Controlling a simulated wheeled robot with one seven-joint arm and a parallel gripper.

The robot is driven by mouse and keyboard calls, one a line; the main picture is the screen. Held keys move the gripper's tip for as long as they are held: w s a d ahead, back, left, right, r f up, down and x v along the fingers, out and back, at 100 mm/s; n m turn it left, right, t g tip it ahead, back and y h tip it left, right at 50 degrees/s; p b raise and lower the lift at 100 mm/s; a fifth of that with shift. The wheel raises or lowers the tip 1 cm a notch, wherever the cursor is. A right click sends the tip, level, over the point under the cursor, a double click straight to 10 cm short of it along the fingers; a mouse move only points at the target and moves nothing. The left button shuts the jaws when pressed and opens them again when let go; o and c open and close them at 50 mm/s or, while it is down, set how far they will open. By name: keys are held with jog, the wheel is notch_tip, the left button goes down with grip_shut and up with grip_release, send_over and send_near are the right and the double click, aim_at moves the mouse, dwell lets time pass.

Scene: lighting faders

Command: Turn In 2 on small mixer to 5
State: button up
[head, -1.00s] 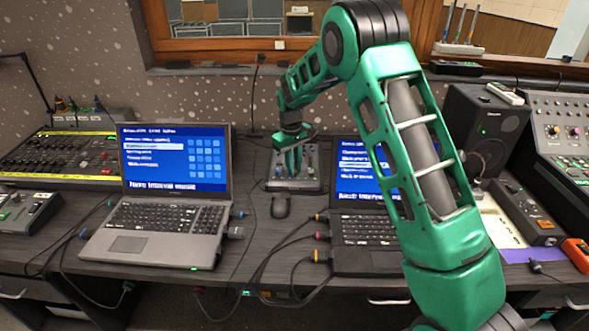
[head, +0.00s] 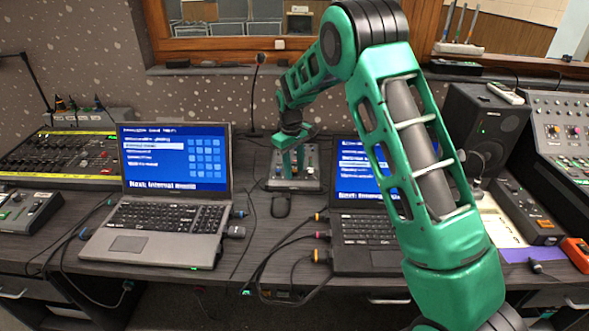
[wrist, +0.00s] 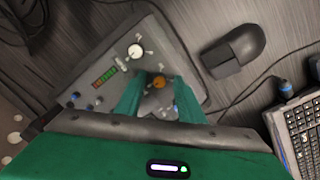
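The small mixer (head: 308,176) stands on the desk between the two laptops, and its panel fills the middle of the wrist view (wrist: 112,56). My gripper (head: 292,172) is over it, fingers pointing down. In the wrist view my gripper (wrist: 159,76) has its fingers apart, one on each side of an orange knob (wrist: 158,82). Gaps show between the knob and both fingers. A white knob (wrist: 135,51) sits just beyond the left fingertip. No labels are readable, so I cannot tell which knob is In 2 or its setting.
A dark mouse (wrist: 233,52) lies close beside the mixer. The left laptop (head: 165,215) and right laptop (head: 362,228) flank it, with cables on the desk between them. A speaker (head: 484,132) stands to the right.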

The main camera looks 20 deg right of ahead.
jog(key=shift+r, duration=0.1)
notch_tip(320, 180, up, 10)
jog(key=shift+s+a+r, duration=0.15)
jog(key=shift+a+r, duration=0.1)
jog(key=shift+a, duration=0.1)
dwell(0.3)
